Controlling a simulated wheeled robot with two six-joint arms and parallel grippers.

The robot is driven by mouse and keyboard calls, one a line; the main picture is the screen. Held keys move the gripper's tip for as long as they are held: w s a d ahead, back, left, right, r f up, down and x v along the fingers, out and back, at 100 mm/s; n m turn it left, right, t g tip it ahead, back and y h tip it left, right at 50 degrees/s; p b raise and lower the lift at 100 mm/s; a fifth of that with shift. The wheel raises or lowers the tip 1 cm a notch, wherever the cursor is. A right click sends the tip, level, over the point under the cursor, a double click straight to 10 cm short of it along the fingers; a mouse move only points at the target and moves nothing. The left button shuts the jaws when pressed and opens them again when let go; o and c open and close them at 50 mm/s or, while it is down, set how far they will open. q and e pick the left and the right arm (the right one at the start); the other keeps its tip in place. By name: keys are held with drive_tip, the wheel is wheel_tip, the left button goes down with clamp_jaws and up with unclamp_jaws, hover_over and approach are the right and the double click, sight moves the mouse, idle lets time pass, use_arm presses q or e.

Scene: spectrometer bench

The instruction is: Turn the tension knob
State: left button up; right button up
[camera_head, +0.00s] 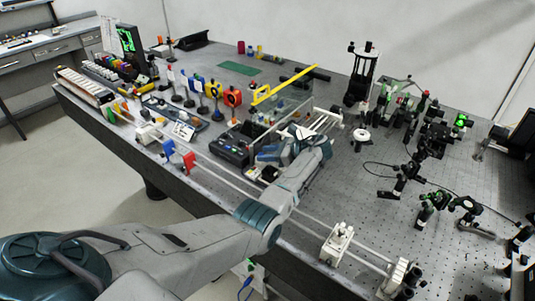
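My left arm reaches in from the lower left over the front edge of the bench. My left gripper (308,131) is over the middle of the bench, beside a black boxy device. Its fingers are small and mixed with pale parts behind them, so I cannot tell whether they are open or shut. No part is clearly recognisable as the tension knob. A round white knob-like piece (362,135) stands to the right of the gripper, apart from it. My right gripper is not in view.
The black device (232,147) stands left of my gripper. A long rail (315,224) with white mounts (338,242) runs along the front edge. Coloured ring holders (232,98) and a yellow bar (284,84) are behind. Optics crowd the right; perforated bench (345,185) between is mostly clear.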

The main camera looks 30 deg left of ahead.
use_arm(q)
drive_tip(key=shift+d, duration=0.1)
drive_tip(key=b+v, duration=0.3)
drive_tip(key=v, duration=0.7)
drive_tip(key=shift+d+b, duration=0.35)
drive_tip(key=shift+w, duration=0.1)
